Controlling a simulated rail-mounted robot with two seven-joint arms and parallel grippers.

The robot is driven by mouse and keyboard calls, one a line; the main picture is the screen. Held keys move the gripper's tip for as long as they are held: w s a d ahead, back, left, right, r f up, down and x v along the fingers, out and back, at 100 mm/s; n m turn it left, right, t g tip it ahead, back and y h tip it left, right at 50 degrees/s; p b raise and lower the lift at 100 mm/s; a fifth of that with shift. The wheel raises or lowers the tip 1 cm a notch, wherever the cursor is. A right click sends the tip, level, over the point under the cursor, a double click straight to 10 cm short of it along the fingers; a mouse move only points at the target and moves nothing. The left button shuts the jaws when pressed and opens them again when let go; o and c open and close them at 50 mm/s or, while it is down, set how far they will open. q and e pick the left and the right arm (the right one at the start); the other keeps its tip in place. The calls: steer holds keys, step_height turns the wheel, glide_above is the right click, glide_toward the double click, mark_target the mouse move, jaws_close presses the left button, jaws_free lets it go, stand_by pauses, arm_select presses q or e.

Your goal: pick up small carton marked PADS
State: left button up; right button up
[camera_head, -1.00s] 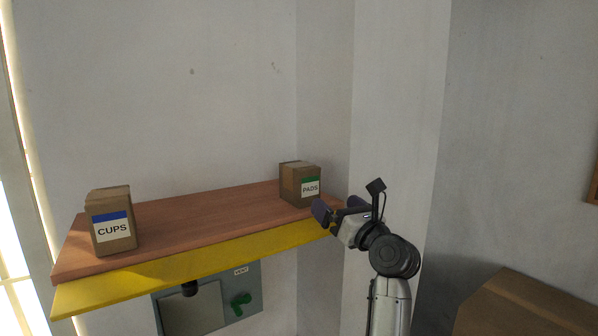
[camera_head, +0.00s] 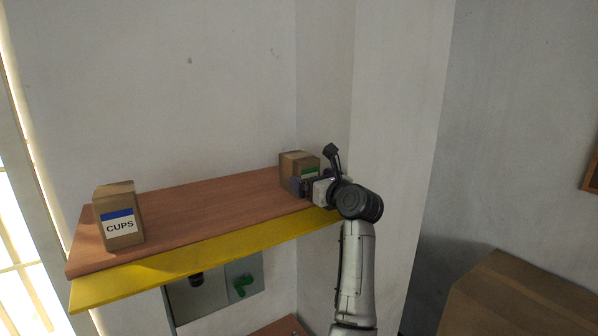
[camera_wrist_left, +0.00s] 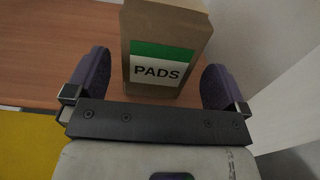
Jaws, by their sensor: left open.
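The small carton marked PADS (camera_head: 297,166) is a brown box with a green and white label. It stands upright at the right end of the wooden shelf (camera_head: 200,210). It also shows in the left wrist view (camera_wrist_left: 165,40). My left gripper (camera_head: 305,187) is at the carton's front in the head view and covers part of its label. In the left wrist view my left gripper (camera_wrist_left: 158,85) is open, with one purple finger on each side of the carton's near part. Gaps show between fingers and carton. My right gripper is not in view.
A carton marked CUPS (camera_head: 119,215) stands at the shelf's left end. A yellow strip (camera_head: 200,264) runs along the front edge. A wall is close right of the PADS carton. A large brown box (camera_head: 515,300) is lower right.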

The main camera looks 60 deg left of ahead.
arm_select(q)
steer(key=a+p, duration=0.1)
steer(key=a, duration=0.1)
steer(key=a+p, duration=0.2)
steer(key=shift+s+r, duration=0.2)
steer(key=shift+a+f, duration=0.2)
steer(key=shift+a, duration=0.3)
steer(key=c, duration=1.1)
